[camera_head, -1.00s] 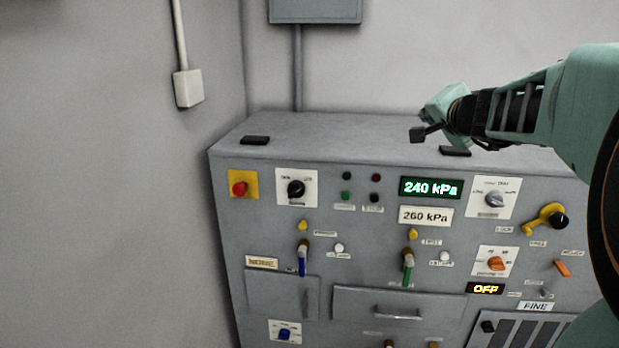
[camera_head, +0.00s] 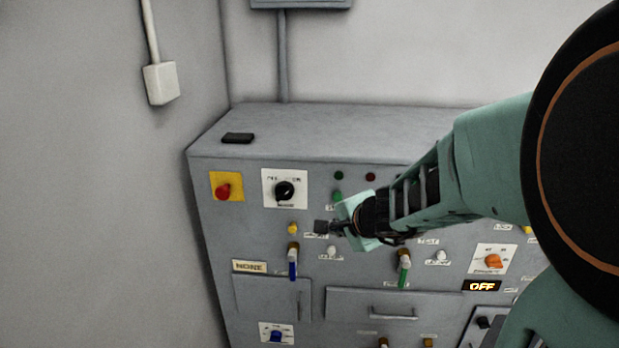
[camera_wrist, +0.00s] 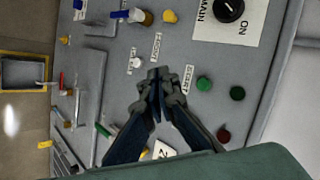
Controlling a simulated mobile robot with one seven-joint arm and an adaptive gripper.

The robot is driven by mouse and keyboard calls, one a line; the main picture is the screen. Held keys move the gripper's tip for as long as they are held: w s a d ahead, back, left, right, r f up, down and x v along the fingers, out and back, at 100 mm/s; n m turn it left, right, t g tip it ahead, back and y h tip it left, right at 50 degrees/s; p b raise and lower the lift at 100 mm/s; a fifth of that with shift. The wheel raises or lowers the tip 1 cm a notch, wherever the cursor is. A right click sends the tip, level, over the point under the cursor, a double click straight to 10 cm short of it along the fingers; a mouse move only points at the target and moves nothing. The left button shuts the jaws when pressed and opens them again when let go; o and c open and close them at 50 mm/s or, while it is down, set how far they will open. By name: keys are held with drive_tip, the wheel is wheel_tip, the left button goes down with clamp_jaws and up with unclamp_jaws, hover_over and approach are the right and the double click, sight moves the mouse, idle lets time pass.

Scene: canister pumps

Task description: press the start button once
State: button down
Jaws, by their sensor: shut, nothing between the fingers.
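The green start button (camera_head: 337,196) is on the cabinet front, below a darker green lamp (camera_head: 339,175). The button (camera_wrist: 204,83) also shows in the wrist view, beside a small label that seems to read START (camera_wrist: 187,78). My gripper (camera_head: 322,227) is shut and empty in front of the panel, a little below and left of the button in the head view. In the wrist view its fingertips (camera_wrist: 160,80) lie to the left of the button, past the label. The tips look apart from the button; their distance from the panel is hard to judge.
A red lamp (camera_head: 371,177) is right of the green lamp. A MAIN switch (camera_head: 285,190), a red knob on yellow (camera_head: 223,191), a blue lever (camera_head: 292,264) and a green lever (camera_head: 403,270) stick out nearby. My arm hides the pressure displays. The cabinet top (camera_head: 320,130) is mostly clear.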

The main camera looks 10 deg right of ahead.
sight(338, 197)
drive_tip(key=w+d+p, duration=0.1)
drive_tip(key=w+p, duration=0.1)
drive_tip(key=w, duration=0.6)
drive_tip(key=shift+w+d, duration=0.35)
drive_tip(key=shift+d, duration=0.05)
idle(1.4)
drive_tip(key=shift+w, duration=0.4)
drive_tip(key=shift+w+d, duration=0.15)
drive_tip(key=shift+w, duration=0.35)
idle(0.6)
idle(0.3)
drive_tip(key=shift+s+b, duration=0.4)
drive_tip(key=shift+s, duration=0.55)
